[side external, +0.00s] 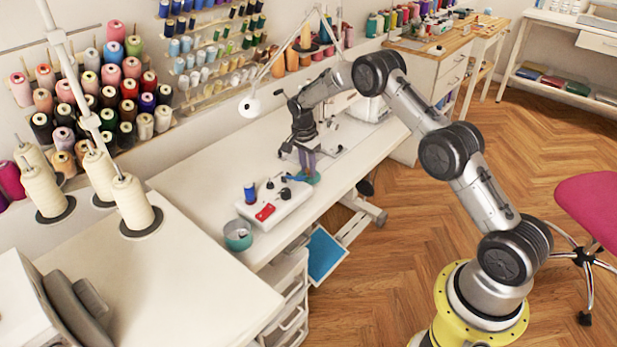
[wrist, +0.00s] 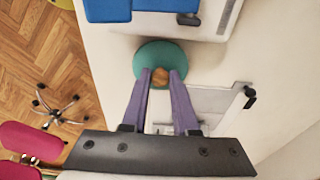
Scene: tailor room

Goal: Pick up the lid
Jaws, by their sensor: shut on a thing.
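The lid is a round teal-green disc with a small orange-brown knob. In the wrist view the lid (wrist: 160,54) is at the upper middle, partly covered by my fingers. My gripper (wrist: 160,76) has its two purple fingers on either side of the knob, shut on it. In the side view my gripper (side external: 308,170) points down at the lid (side external: 311,179), close to the white table's front edge. I cannot tell whether the lid rests on the table or is slightly raised. A teal-lined bowl (side external: 238,236) stands at the table's near left corner.
Thread cones (side external: 134,200) stand at left. A pink chair (side external: 590,205) is on the floor at right. The table behind the machine part is clear.

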